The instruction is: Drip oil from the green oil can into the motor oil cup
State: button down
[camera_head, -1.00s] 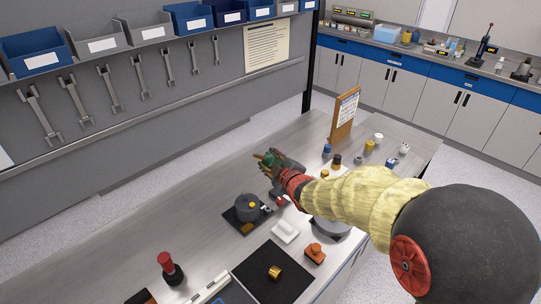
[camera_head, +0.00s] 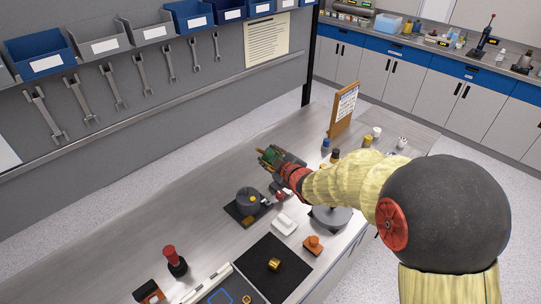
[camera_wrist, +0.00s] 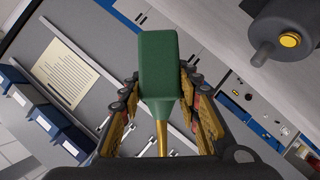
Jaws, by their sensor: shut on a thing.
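The green oil can (camera_wrist: 158,65) is in my gripper (camera_wrist: 160,112), between the two fingers in the wrist view. Its narrow brass spout points toward the bottom of that picture. In the head view my gripper (camera_head: 272,160) is shut on the can (camera_head: 267,155) above the bench. A dark grey motor (camera_head: 247,201) sits on a black base below and left of the gripper. A small yellow-gold round part, perhaps its oil cup (camera_head: 253,199), shows on the motor. The motor also shows in the wrist view at upper right, with a gold round piece (camera_wrist: 290,40).
A white block (camera_head: 285,224), an orange item (camera_head: 313,244) and a black mat (camera_head: 272,266) with a brass piece lie in front of the motor. A red-topped tool (camera_head: 174,260) stands at left. Bottles and an upright board (camera_head: 344,108) stand at the back right. Bare bench lies left of the motor.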

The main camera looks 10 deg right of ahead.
jog(key=shift+r+m+g+y+p, duration=0.2)
jog(key=shift+m+g+y+p, duration=0.8)
jog(key=shift+p, duration=4.45)
jog(key=shift+f+m+p, duration=0.15)
jog(key=shift+m+p, duration=0.35)
jog(key=shift+p, duration=0.35)
jog(key=shift+p, duration=0.85)
